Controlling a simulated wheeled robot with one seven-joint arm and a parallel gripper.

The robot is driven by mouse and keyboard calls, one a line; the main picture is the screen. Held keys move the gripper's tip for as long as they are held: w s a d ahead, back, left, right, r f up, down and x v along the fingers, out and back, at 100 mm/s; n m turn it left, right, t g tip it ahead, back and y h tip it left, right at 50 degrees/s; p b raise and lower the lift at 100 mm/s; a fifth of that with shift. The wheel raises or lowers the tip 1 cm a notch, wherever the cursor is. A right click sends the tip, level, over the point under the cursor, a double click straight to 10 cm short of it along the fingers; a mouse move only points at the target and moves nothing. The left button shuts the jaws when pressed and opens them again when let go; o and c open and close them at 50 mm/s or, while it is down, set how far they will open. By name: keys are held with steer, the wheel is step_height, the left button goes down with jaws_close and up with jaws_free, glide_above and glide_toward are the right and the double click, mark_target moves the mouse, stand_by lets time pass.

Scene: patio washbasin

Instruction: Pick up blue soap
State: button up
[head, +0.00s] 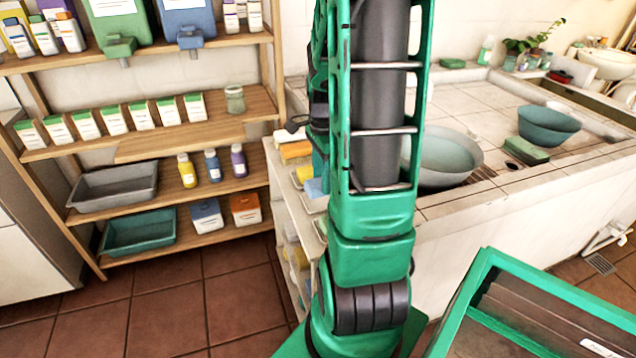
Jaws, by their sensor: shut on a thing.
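The blue soap (314,188) is a small light-blue bar at the right end of a short row, on top of the narrow white stand beside the washbasin counter. My gripper (318,172) points down at it, partly hidden behind my green arm. The jaws are shut on the blue soap, though the arm hides part of the contact. The soap appears low, at the level of its dish; I cannot tell whether it is lifted clear.
An orange soap (295,152) and a yellow soap (305,174) lie close to the left of the gripper. The tiled counter (470,100) holds a pale basin (447,158) and a teal bowl (548,127). A wooden shelf (200,135) with bottles stands left.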

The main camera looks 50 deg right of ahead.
steer(key=s+a+r, duration=0.4)
steer(key=a+r, duration=0.1)
steer(key=a, duration=0.2)
steer(key=shift+s+a+r, duration=0.15)
steer(key=shift+a, duration=0.2)
steer(key=o, duration=0.3)
steer(key=shift+c, duration=0.9)
